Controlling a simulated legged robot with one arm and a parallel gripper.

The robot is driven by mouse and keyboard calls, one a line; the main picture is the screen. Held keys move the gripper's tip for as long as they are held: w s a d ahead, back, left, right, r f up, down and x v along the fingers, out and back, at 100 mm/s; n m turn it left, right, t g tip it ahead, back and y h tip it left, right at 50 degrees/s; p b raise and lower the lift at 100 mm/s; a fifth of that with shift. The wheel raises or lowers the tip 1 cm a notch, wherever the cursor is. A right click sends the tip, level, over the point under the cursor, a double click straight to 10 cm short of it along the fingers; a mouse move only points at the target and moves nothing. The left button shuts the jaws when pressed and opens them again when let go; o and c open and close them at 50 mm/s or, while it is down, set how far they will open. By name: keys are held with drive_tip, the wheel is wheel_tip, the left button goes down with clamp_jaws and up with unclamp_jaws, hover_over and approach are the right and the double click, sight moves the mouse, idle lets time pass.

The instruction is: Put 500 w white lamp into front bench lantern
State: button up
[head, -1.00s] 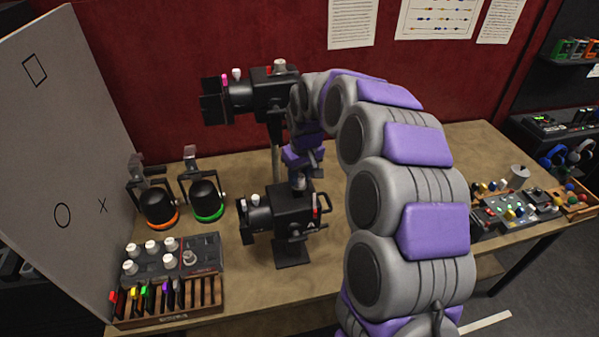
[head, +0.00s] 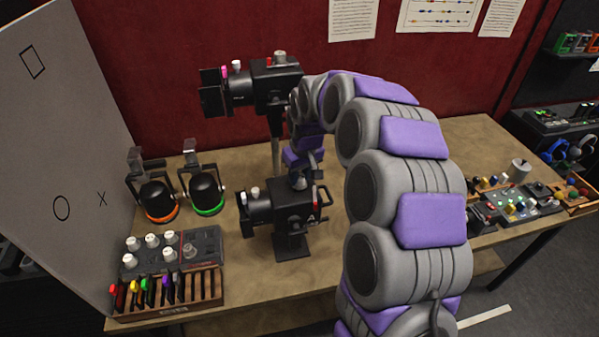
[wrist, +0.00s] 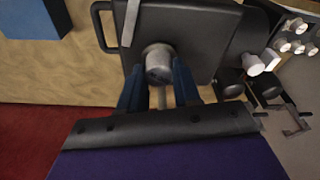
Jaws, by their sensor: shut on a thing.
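The front bench lantern (head: 290,212) is a black box marked A, standing on the bench with a side handle. It also fills the top of the wrist view (wrist: 190,35). My gripper (head: 302,165) is directly above its top. In the wrist view my gripper's dark blue fingers (wrist: 158,82) are shut on a grey round cap-like piece (wrist: 158,60) at the lantern's top face. I cannot tell whether this piece is seated or lifted. White-topped lamps (head: 152,241) stand in a grey tray at left; their wattage is not readable.
A second black lantern (head: 275,84) stands higher behind. Two round lamps with orange (head: 160,216) and green (head: 207,211) rims are left. A wooden rack (head: 200,300) is at front left. A white panel (head: 60,150) bounds the left. A control board (head: 520,203) is right.

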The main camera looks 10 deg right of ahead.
drive_tip(key=shift+f, duration=0.25)
drive_tip(key=o, duration=1.1)
drive_tip(key=s+r, duration=0.1)
drive_tip(key=r, duration=0.4)
drive_tip(key=s+r, duration=0.1)
drive_tip(key=r, duration=0.5)
drive_tip(key=s+d+r, duration=0.1)
drive_tip(key=r, duration=0.5)
drive_tip(key=s+f+m+g+b, duration=0.1)
drive_tip(key=s+f+b, duration=0.2)
drive_tip(key=s, duration=1)
drive_tip(key=s+a+f+m+g+b, duration=0.1)
drive_tip(key=s+f+b, duration=0.2)
drive_tip(key=s+f, duration=0.7)
drive_tip(key=s+f+m+g+b, duration=0.1)
drive_tip(key=s+f+b, duration=0.2)
drive_tip(key=s+f, duration=0.4)
drive_tip(key=shift+s+a+f+g+h, duration=0.1)
drive_tip(key=shift+s+g, duration=0.05)
drive_tip(key=shift+s, duration=1.35)
drive_tip(key=shift+s+a+f+g+h, duration=0.1)
drive_tip(key=shift+s, duration=1.4)
drive_tip(key=shift+s+a+g+h, duration=0.1)
drive_tip(key=shift+s+g, duration=0.05)
drive_tip(key=shift+s, duration=1.35)
